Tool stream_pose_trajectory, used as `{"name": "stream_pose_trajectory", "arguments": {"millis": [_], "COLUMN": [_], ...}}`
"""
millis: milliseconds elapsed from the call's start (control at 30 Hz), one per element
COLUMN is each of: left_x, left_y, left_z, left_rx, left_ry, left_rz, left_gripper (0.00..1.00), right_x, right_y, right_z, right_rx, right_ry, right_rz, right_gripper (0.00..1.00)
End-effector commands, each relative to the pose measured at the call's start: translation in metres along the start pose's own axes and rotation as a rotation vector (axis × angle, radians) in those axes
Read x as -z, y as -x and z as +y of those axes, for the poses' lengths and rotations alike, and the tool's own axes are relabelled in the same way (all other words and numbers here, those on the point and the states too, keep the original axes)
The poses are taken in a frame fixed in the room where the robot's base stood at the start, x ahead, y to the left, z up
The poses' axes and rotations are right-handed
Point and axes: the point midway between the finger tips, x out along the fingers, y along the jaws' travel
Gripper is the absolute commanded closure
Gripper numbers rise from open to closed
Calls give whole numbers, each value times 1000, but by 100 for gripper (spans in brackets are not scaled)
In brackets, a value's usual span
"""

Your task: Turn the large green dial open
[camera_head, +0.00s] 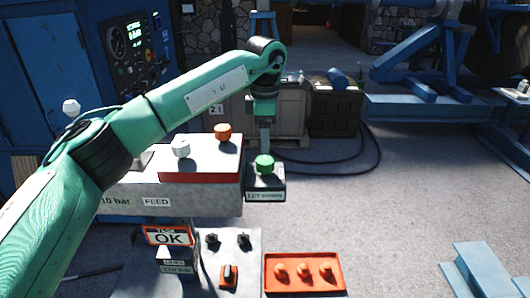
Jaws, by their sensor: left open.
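The green dial (264,162) sits on top of a small dark block with a label on its front (265,196), at the right end of the grey bench unit. My left gripper (265,149) points straight down right above the dial. It is open, but its fingers are small and dark here, and I cannot tell whether they touch the dial or stand just over it. My right gripper is not in view.
A white knob (180,148) and an orange knob (222,131) stand left of the dial on the unit. In front are a grey switch panel (251,247) and a red tray (304,288) with orange knobs. Crates (333,110) stand behind.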

Motion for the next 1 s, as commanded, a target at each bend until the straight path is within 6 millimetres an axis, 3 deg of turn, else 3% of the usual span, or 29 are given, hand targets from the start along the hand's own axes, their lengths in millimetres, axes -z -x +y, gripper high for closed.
{"name": "stream_pose_trajectory", "arguments": {"millis": [300,500,767,1000], "left_x": [0,0,0,0], "left_y": [-55,-68,-70,-70], "left_z": [0,0,0,0], "left_rx": [2,1,0,0], "left_ry": [0,0,0,0], "left_rz": [0,-1,-1,-1], "left_gripper": [35,35,35,80], "right_x": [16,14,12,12], "right_y": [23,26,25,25], "right_z": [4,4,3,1], "right_rx": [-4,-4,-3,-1], "right_ry": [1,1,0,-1], "right_rz": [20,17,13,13], "right_gripper": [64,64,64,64]}}
